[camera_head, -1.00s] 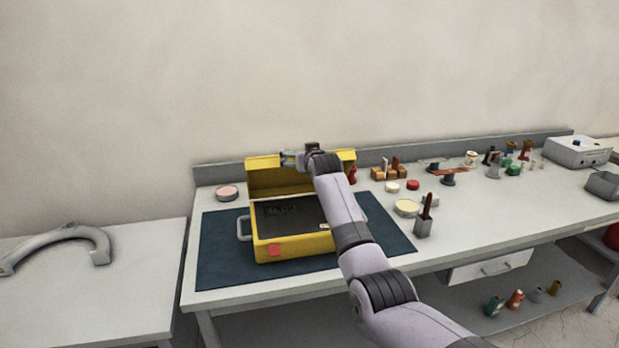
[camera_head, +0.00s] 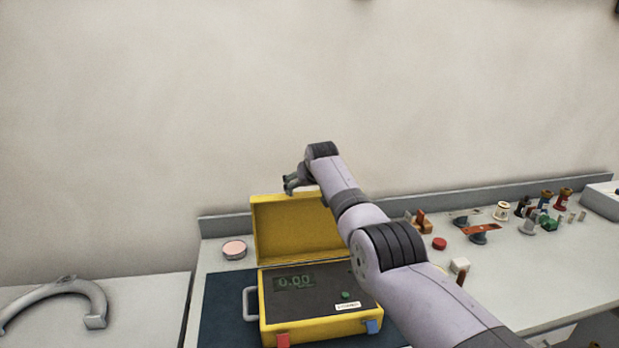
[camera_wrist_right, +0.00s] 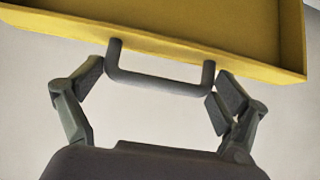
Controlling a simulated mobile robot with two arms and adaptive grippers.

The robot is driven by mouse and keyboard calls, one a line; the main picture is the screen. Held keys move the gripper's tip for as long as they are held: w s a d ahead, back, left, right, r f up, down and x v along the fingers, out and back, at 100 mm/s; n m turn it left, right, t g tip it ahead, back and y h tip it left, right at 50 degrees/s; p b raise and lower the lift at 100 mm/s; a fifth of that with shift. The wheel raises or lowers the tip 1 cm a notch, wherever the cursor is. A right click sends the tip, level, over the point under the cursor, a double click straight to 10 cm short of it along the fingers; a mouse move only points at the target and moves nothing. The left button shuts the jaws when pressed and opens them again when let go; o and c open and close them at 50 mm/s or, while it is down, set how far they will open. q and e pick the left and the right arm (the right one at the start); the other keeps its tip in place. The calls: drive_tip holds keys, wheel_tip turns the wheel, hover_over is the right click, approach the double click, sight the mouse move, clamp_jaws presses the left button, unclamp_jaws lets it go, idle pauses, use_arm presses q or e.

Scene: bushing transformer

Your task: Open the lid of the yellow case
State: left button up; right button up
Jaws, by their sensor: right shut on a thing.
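The yellow case stands on a dark mat (camera_head: 223,300) on the bench, with its grey panel and green "0.00" display (camera_head: 293,282) uncovered. The case lid (camera_head: 292,232) stands raised at the back, its inner face showing; the arm hides its right part. My right gripper (camera_head: 291,184) is at the lid's top edge. In the right wrist view, the fingers of my right gripper (camera_wrist_right: 158,85) are around a grey handle (camera_wrist_right: 160,83) on the yellow lid (camera_wrist_right: 180,30), one at each end. My left gripper is out of view.
A side handle (camera_head: 249,304) sticks out left of the case. A round pink-topped tin (camera_head: 234,249) stands behind it. Several small parts, including a red cap (camera_head: 439,243), stand on the right. A grey curved part (camera_head: 60,292) lies on the left table.

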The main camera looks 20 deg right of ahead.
drive_tip(key=shift+a+f, duration=0.1)
drive_tip(key=shift+f, duration=0.25)
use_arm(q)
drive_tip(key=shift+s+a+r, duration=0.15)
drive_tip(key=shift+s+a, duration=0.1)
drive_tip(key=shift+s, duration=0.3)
use_arm(e)
drive_tip(key=shift+o, duration=0.2)
drive_tip(key=shift+s+a, duration=0.1)
drive_tip(key=shift+s, duration=0.1)
drive_tip(key=o, duration=1.4)
drive_tip(key=shift+w+a, duration=0.1)
drive_tip(key=shift+c, duration=0.2)
drive_tip(key=shift+w+r, duration=0.15)
drive_tip(key=shift+r, duration=0.25)
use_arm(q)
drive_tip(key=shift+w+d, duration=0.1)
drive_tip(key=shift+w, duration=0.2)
use_arm(e)
drive_tip(key=v, duration=1.1)
drive_tip(key=shift+s, duration=0.25)
drive_tip(key=shift+r, duration=0.1)
